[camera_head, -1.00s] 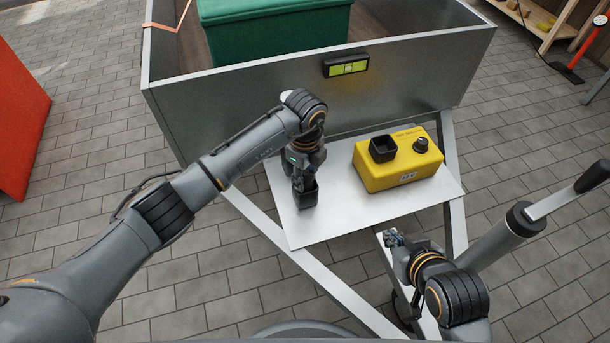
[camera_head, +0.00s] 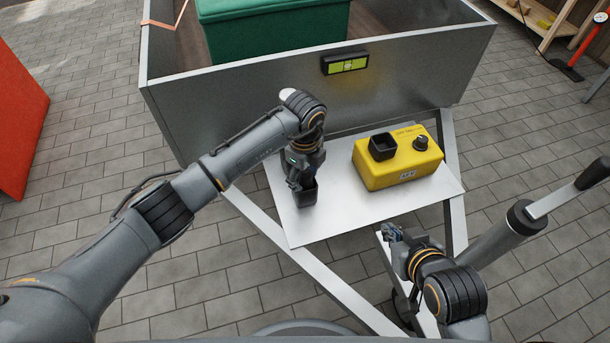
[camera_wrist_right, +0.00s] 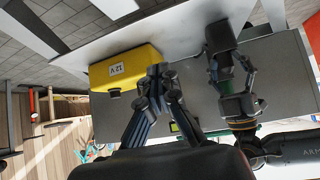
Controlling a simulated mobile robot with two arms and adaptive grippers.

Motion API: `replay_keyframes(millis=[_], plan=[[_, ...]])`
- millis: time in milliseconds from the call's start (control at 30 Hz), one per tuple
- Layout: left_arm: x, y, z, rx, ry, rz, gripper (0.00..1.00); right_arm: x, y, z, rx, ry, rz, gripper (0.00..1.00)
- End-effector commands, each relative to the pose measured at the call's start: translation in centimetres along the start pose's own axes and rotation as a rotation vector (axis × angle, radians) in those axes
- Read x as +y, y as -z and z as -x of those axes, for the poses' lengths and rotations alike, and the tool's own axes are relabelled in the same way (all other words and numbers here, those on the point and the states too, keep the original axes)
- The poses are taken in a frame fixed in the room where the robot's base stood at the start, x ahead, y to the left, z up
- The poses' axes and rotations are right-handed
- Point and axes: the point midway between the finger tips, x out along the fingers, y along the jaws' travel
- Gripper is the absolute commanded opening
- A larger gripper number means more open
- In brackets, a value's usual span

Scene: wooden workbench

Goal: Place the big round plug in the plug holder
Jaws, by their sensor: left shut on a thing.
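A yellow box (camera_head: 400,173) stands on the metal shelf, with a square black socket (camera_head: 383,147) and a round black plug-like piece (camera_head: 421,143) on top. My left gripper (camera_head: 298,184) points down at the left of the shelf. My right gripper (camera_head: 391,233) is in front of the shelf, apart from the box. In the right wrist view its fingertips (camera_wrist_right: 161,72) meet, with nothing seen between them.
The shelf (camera_head: 340,219) has bare room in front of and between the holder and the box. The grey trailer wall (camera_head: 250,105) rises behind it, carrying a black-and-yellow level (camera_head: 345,64). A grey crank post (camera_head: 495,235) stands at the right.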

Motion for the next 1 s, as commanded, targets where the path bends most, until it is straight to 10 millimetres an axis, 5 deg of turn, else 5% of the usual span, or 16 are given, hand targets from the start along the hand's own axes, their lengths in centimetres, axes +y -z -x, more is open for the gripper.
replay_keyframes(millis=[233, 367, 700, 1000], plan=[[0.3, 0.1, 0.2, 0.002, -0.010, 0.001, 0.55, 0.0, -0.5, 0.3, -0.027, 0.000, -0.002, 0.00], [0.2, 0.0, 1.4, 0.001, -0.006, 0.000, 0.55, 0.3, -2.5, 1.1, -0.132, -0.006, -0.006, 0.00], [-0.1, -0.1, 8.1, -0.002, 0.001, -0.002, 0.55, 1.1, -9.0, 5.0, -0.485, -0.025, -0.015, 0.00], [0.0, 0.0, 12.6, 0.000, -0.001, 0.000, 0.55, 1.2, -8.9, 5.9, -0.510, -0.026, -0.015, 0.00]])
